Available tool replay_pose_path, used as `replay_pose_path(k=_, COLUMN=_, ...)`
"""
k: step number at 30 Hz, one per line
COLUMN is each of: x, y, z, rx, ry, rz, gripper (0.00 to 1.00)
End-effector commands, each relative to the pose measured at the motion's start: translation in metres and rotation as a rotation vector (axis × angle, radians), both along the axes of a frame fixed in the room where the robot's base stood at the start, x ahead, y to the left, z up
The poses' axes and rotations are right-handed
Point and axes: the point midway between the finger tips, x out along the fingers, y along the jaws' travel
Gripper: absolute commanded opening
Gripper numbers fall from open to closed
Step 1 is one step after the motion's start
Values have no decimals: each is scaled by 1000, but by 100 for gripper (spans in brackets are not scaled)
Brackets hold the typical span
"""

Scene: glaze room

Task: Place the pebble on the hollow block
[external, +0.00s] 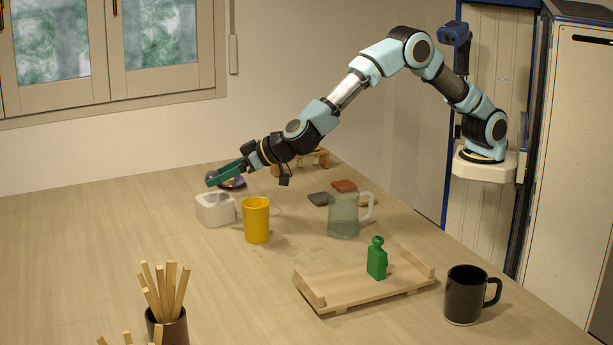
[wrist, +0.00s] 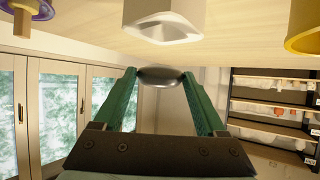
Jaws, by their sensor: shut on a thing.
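My gripper (external: 213,177) has green fingers and is shut on the pebble. The pebble (wrist: 160,76) is a smooth, grey, flattened oval held between the fingertips in the wrist view. The hollow block (external: 215,211) is white and stands on the table at the left, below my fingertips, with an opening in its top. It also shows in the wrist view (wrist: 163,24), at the top centre, with a gap between it and the pebble. In the external view the fingers largely hide the pebble.
A yellow mug (external: 256,221) stands right of the block, and a purple-and-yellow thing (external: 236,183) lies behind it. A glass jug (external: 343,216), a wooden tray (external: 337,287) with a green bottle (external: 377,260), and a black mug (external: 463,297) are farther right.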

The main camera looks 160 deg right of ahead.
Motion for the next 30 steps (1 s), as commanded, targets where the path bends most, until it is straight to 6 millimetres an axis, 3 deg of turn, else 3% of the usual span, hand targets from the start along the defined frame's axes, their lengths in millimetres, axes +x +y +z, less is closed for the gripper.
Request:
replay_pose_path(k=7, x=0, y=1, z=-33, rx=1, ry=3, rz=1, gripper=18)
replay_pose_path(k=20, x=0, y=0, z=-39, rx=1, ry=1, rz=0, gripper=18)
replay_pose_path(k=21, x=0, y=1, z=-39, rx=1, ry=1, rz=0, gripper=76)
replay_pose_path(k=27, x=0, y=0, z=-39, rx=1, ry=1, rz=0, gripper=98)
replay_pose_path(k=30, x=0, y=0, z=-39, rx=1, ry=1, rz=0, gripper=100)
